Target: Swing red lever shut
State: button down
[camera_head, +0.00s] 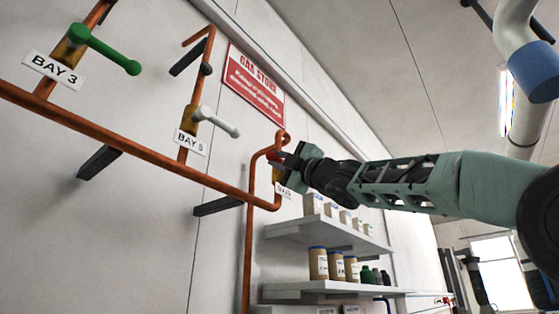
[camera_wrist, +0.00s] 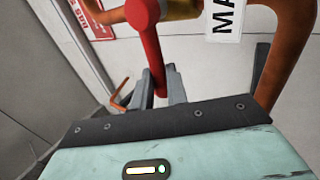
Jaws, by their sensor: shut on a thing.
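The red lever (camera_wrist: 152,45) shows in the wrist view, running from its round hub at the top down between my fingers. My gripper (camera_wrist: 161,88) is shut on the lever, one grey finger on each side of it. The lever's valve body (camera_wrist: 180,8) is brass coloured, on an orange pipe, beside a white label reading "MA" (camera_wrist: 224,18). In the head view my gripper (camera_head: 274,157) is at the right end of the pipework. Only a small red bit of the lever shows there; my gripper hides most of it.
A green lever (camera_head: 108,52) at BAY 3 and a white lever (camera_head: 218,122) at BAY 5 stand on the orange pipe (camera_head: 130,155) to the left. Shelves (camera_head: 325,239) with jars and boxes are below my arm. A red "GAS STORE" sign (camera_head: 254,88) hangs above.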

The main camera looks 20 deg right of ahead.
jog(key=shift+a+f, duration=0.1)
jog(key=shift+a, duration=0.1)
jog(key=c, duration=1.4)
grip_release()
jog(key=shift+s, duration=0.15)
jog(key=shift+d, duration=0.1)
